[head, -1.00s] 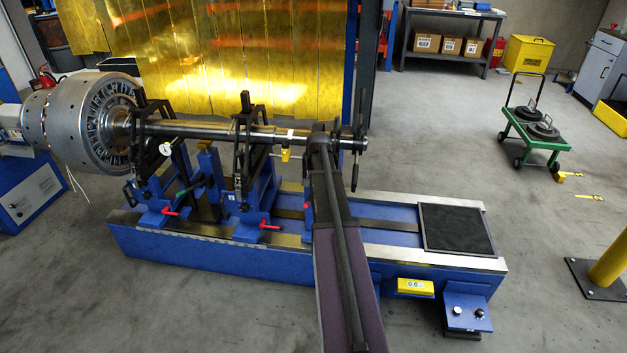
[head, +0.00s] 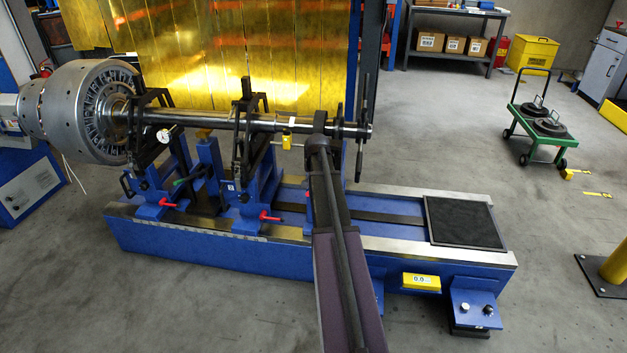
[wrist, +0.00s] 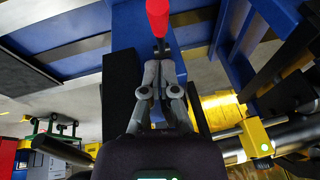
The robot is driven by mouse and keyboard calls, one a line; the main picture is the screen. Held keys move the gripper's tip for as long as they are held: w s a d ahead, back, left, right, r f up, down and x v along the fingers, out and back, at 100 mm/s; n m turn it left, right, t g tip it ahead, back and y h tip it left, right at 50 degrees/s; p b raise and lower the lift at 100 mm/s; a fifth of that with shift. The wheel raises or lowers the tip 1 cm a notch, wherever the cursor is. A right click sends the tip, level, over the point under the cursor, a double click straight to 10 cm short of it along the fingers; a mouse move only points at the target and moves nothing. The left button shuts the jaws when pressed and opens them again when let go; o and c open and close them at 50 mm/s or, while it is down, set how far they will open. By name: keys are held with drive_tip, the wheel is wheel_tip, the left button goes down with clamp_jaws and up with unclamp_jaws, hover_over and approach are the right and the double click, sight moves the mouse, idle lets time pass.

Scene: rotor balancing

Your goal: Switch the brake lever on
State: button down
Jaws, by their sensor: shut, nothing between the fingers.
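A lever with a red grip (wrist: 158,18) and a thin metal stem shows at the top of the wrist view. I take it for the brake lever, but cannot confirm this or read its setting. My gripper (wrist: 160,66) is shut and empty, its fingertips close to the lever's stem. I cannot tell whether they touch it. In the head view my own arm hides the gripper and this lever.
The blue balancing machine bed (head: 190,240) carries a long rotor shaft (head: 205,119) on blue-black pedestals. Two other red handles (head: 165,202) (head: 269,217) stick out from the pedestals. A yellow sensor (wrist: 256,137) stands near my gripper's right. The floor in front is clear.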

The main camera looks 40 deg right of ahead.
drive_tip(key=shift+s+a+f+b, duration=0.1)
drive_tip(key=shift+a+f+b, duration=0.2)
drive_tip(key=shift+f+b, duration=0.15)
drive_tip(key=shift+s+a+f+b, duration=0.1)
drive_tip(key=shift+a+f+b, duration=0.2)
drive_tip(key=shift+f, duration=0.25)
drive_tip(key=shift+s+d, duration=0.1)
drive_tip(key=shift+s+f+b, duration=0.1)
drive_tip(key=shift+f+b, duration=0.15)
drive_tip(key=shift+b, duration=0.1)
